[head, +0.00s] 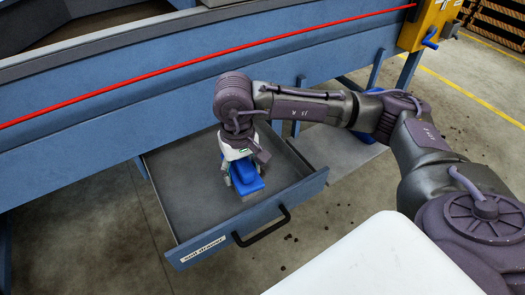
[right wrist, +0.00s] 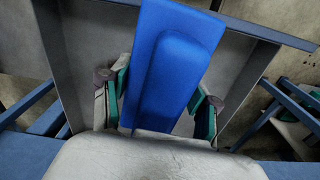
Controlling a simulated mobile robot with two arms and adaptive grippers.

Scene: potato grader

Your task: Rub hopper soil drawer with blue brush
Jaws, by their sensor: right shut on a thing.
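The soil drawer (head: 190,190) is pulled out from under the blue machine, with a grey inside, a black front handle and a "soil drawer" label. The blue brush (head: 247,180) is inside the drawer's outline, toward its right part. My right gripper (head: 243,174) is shut on the brush from above. In the right wrist view the brush (right wrist: 172,60) fills the middle, between the green-edged fingers of the gripper (right wrist: 162,92). The brush's underside shows little, so I cannot tell whether its bristles touch the drawer floor. My left gripper is not in view.
The blue machine side with a red line (head: 200,79) runs above the drawer. A yellow box (head: 428,22) with a blue crank is at upper right. Dark crumbs of soil lie on the concrete floor. A white surface (head: 375,262) is at the bottom front.

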